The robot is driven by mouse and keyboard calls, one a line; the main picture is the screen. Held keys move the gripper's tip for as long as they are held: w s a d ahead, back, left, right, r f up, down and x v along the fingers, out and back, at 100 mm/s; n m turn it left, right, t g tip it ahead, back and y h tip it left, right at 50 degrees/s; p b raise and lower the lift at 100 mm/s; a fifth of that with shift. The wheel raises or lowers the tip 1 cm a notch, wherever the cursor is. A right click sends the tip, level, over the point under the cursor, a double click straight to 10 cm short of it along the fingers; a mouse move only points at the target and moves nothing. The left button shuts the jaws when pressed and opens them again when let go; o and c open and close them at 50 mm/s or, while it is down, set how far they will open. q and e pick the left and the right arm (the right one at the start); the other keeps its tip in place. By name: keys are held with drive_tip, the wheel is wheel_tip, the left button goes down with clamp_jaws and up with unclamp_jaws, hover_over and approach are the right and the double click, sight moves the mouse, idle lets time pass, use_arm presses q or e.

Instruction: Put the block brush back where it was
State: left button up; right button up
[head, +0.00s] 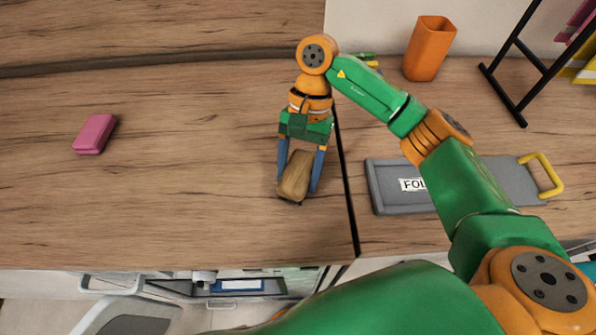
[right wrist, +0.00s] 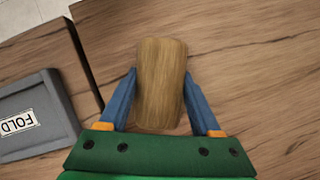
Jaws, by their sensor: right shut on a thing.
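The block brush (head: 296,177) is a small brown wooden block. My right gripper (head: 299,180) is shut on it, one blue finger on each side. The brush is over the left wooden worktop, close to the dark seam. In the right wrist view the brush (right wrist: 161,85) sits between the blue fingertips (right wrist: 160,88) and its top face fills the gap. I cannot tell whether its underside touches the worktop. My left gripper is not in view.
A pink block (head: 94,134) lies on the left worktop (head: 180,190). Right of the seam are a grey folding board (head: 388,195) with a yellow handle, an orange cup (head: 429,48) and a black rack (head: 518,62). The worktop between pink block and brush is clear.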

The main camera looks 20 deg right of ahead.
drive_tip(key=shift+s+f, duration=0.1)
drive_tip(key=shift+f, duration=0.85)
drive_tip(key=o, duration=0.8)
drive_tip(key=shift+c, duration=0.2)
drive_tip(key=o, duration=0.4)
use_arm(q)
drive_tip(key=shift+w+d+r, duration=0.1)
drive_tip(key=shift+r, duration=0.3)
use_arm(e)
drive_tip(key=shift+o, duration=0.2)
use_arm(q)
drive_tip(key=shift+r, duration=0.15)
use_arm(e)
drive_tip(key=shift+r, duration=0.1)
